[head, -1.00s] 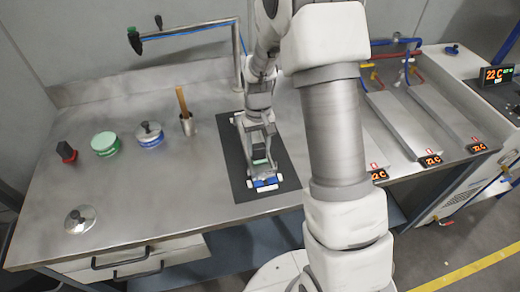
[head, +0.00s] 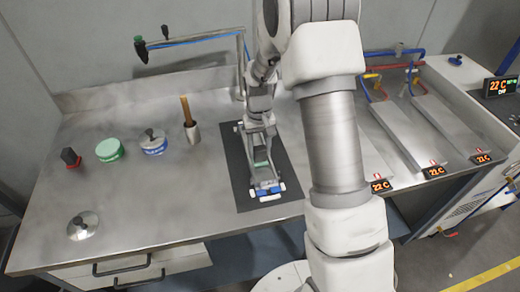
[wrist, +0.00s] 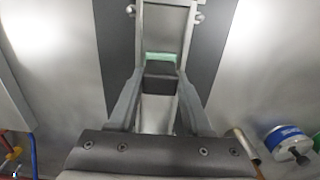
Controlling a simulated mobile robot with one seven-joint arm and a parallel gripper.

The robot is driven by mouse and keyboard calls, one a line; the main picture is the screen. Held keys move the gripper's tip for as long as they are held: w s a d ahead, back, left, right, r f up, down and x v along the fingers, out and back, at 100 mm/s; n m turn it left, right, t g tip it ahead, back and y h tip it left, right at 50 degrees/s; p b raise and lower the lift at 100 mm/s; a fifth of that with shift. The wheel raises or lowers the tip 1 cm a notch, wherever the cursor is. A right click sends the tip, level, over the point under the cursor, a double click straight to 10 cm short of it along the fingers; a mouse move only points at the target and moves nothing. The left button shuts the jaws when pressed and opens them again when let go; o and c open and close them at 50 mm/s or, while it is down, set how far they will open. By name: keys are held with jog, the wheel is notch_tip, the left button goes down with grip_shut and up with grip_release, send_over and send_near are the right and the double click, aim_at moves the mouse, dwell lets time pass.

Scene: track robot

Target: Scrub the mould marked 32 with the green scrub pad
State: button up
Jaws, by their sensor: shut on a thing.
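The mould (head: 267,190) is a long, narrow metal channel with white and blue pieces at its near end. It lies lengthwise on a dark mat (head: 287,170). The number 32 cannot be read. My gripper (wrist: 160,72) is shut on a dark block with the green scrub pad (wrist: 160,57) on its underside. Only a thin green strip of the pad shows in the wrist view, between the mould's side rails. In the head view the pad is a small green patch inside the mould. I cannot tell whether it presses on the mould's floor.
To the left on the bench stand a green-topped tin (head: 109,149), a blue-and-white tin (head: 153,142), a cup with a wooden handle (head: 192,132), a black-and-red item (head: 70,158) and a metal lid (head: 82,224). Sloping metal tracks with 22 C displays (head: 433,172) lie right.

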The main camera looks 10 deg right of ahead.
jog(key=shift+w, duration=0.1)
jog(key=shift+w+f, duration=0.15)
jog(key=shift+w, duration=1.05)
jog(key=shift+w, duration=1.35)
jog(key=shift+w, duration=0.1)
jog(key=shift+w+f, duration=0.2)
jog(key=shift+w, duration=0.95)
jog(key=shift+w, duration=1.4)
